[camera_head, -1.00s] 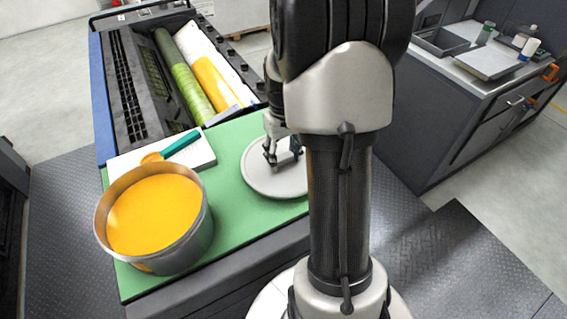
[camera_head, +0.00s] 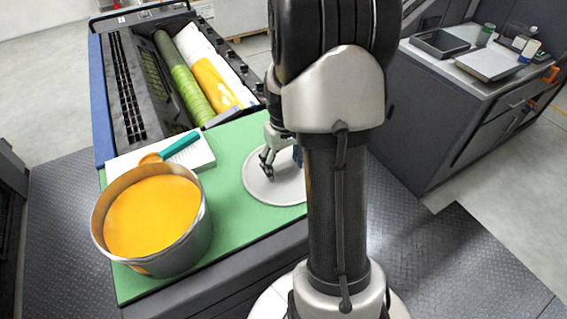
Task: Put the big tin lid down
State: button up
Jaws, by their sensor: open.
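The big tin lid (camera_head: 276,190) is a round pale grey disc. It lies flat on the green mat (camera_head: 226,222), its right side hidden behind my arm. My gripper (camera_head: 268,172) is over the lid's middle, pointing down, with its jaws open. My arm hides part of the gripper, and I cannot tell whether the fingertips touch the lid. The big tin (camera_head: 200,240) stands uncovered on the mat to the left, full of yellow-orange ink.
A spatula with a teal handle (camera_head: 180,146) rests on a white pad (camera_head: 203,160) behind the tin. The ink unit with green and yellow-smeared rollers (camera_head: 190,90) is beyond. A grey cabinet (camera_head: 440,130) with trays stands at the right.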

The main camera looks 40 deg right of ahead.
aim_at(283, 166)
notch_tip(283, 166, up, 12)
jog(key=p, duration=0.3)
jog(key=s+a+r+n+t, duration=0.1)
jog(key=s+a+r, duration=0.1)
jog(key=a+r, duration=0.4)
jog(key=s+a+r+t, duration=0.1)
jog(key=s+a+r, duration=0.2)
jog(key=a, duration=0.5)
jog(key=s+a+r+n+t, duration=0.1)
jog(key=s+a+t, duration=0.1)
jog(key=s+a, duration=0.7)
jog(key=shift+s+a+n+t, duration=0.3)
jog(key=shift+s, duration=0.1)
jog(key=shift+f, duration=0.1)
notch_tip(283, 166, down, 3)
jog(key=b, duration=0.3)
